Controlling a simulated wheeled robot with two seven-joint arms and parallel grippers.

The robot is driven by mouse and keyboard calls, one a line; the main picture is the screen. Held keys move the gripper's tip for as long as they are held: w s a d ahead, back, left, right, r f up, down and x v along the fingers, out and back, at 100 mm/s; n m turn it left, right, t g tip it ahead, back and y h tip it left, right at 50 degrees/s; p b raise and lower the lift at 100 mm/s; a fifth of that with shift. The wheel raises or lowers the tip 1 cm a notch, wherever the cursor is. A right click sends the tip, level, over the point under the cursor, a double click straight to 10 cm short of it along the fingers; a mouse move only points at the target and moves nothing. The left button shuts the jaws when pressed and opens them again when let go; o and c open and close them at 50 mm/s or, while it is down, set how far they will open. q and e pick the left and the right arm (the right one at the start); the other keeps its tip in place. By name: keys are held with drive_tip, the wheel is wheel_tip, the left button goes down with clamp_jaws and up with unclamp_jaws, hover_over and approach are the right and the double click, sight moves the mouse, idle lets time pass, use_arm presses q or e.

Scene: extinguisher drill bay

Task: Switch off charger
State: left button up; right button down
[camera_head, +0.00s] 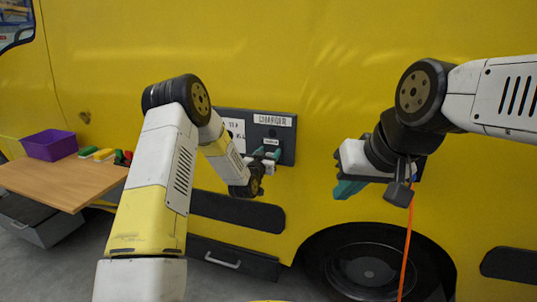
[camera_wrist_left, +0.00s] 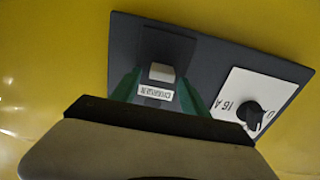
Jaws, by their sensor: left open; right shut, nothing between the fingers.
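The dark grey charger panel (camera_head: 286,152) is on the yellow van side, with a white label at its top that seems to read CHARGER. In the left wrist view the panel (camera_wrist_left: 205,60) carries a small pale switch (camera_wrist_left: 161,72) above a white label strip. Beside it is a white plate (camera_wrist_left: 232,97) marked 16 A with a black rotary knob (camera_wrist_left: 250,114). My left gripper (camera_head: 267,154) is open at the panel, its green fingers on either side of the switch and label; contact cannot be told. My right gripper (camera_head: 345,187) is shut and empty, right of the panel.
A wooden table (camera_head: 60,180) at left holds a purple bin (camera_head: 50,145) and several coloured blocks. A wheel (camera_head: 365,270) and dark side strips are below the panel. An orange cable (camera_head: 407,245) hangs below my right wrist.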

use_arm(q)
drive_tip(key=shift+c, duration=0.4)
clamp_jaws()
drive_tip(key=shift+s+f+t, duration=0.1)
drive_tip(key=shift+f+t, duration=0.25)
drive_tip(key=shift+t, duration=0.15)
drive_tip(key=shift+s+t+h, duration=0.1)
drive_tip(key=shift+t+h, duration=0.3)
drive_tip(key=shift+t, duration=0.2)
drive_tip(key=shift+o, duration=0.4)
unclamp_jaws()
drive_tip(key=v, duration=0.8)
